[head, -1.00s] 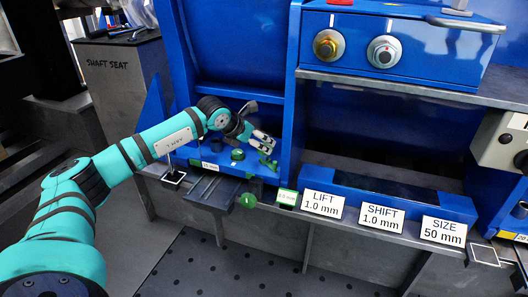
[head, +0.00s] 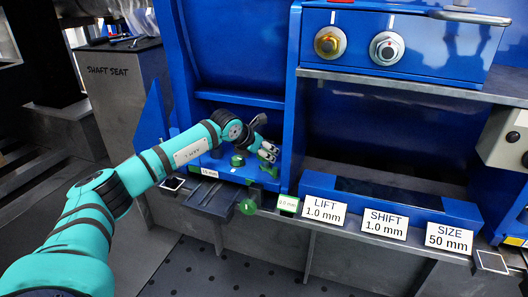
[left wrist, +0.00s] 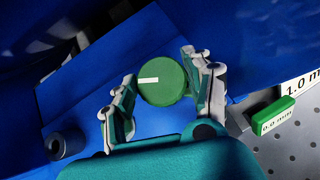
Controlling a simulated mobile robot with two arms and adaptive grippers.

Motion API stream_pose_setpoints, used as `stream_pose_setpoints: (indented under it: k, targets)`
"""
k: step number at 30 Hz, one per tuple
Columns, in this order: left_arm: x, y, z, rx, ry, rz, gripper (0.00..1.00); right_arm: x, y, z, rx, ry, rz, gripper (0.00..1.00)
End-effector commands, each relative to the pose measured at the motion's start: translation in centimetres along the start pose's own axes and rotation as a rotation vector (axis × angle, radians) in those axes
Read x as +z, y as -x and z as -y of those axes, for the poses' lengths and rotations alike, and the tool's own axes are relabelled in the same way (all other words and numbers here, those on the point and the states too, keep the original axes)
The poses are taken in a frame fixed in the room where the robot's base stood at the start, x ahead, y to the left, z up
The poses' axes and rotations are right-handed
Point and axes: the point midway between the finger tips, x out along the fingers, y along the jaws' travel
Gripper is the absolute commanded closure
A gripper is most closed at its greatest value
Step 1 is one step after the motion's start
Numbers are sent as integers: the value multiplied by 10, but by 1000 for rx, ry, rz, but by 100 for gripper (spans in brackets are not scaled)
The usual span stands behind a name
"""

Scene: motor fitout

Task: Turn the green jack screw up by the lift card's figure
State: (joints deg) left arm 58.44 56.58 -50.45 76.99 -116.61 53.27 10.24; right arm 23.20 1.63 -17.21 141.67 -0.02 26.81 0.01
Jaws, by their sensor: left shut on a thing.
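The lift card (head: 325,210) reads "LIFT 1.0 mm" and stands on the front ledge. The green jack screw (left wrist: 162,84) has a round head with a white mark pointing left in the left wrist view. My left gripper (left wrist: 160,92) has one finger on each side of this head and is shut on it. In the head view my left gripper (head: 268,151) is low over the blue base, and its fingers mostly hide the screw. A small green readout (left wrist: 276,116) beside it shows 0.0 mm; it also stands left of the lift card (head: 288,204). My right gripper is not in view.
The shift card (head: 385,223) reads 1.0 mm and the size card (head: 450,235) 50 mm. Another green knob (head: 238,160) sits left of my gripper. A green disc (head: 248,207) is at the ledge front. Blue walls rise behind and right of the hand.

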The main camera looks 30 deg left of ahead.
Motion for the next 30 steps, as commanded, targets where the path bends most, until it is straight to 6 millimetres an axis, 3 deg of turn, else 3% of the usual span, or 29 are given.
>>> stream_pose_setpoints:
  k: [1,4,13,18,30]
  targets:
    - [0,0,0,0,0,0,68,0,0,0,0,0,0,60]
    - [0,0,0,0,0,0,81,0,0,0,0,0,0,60]
    - [1,1,-1,-29,-26,-6,81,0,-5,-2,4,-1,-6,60]
    - [1,2,-2,-90,-85,-9,81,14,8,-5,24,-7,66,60]
    - [0,-3,-4,-339,-328,-5,81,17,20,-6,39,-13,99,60]
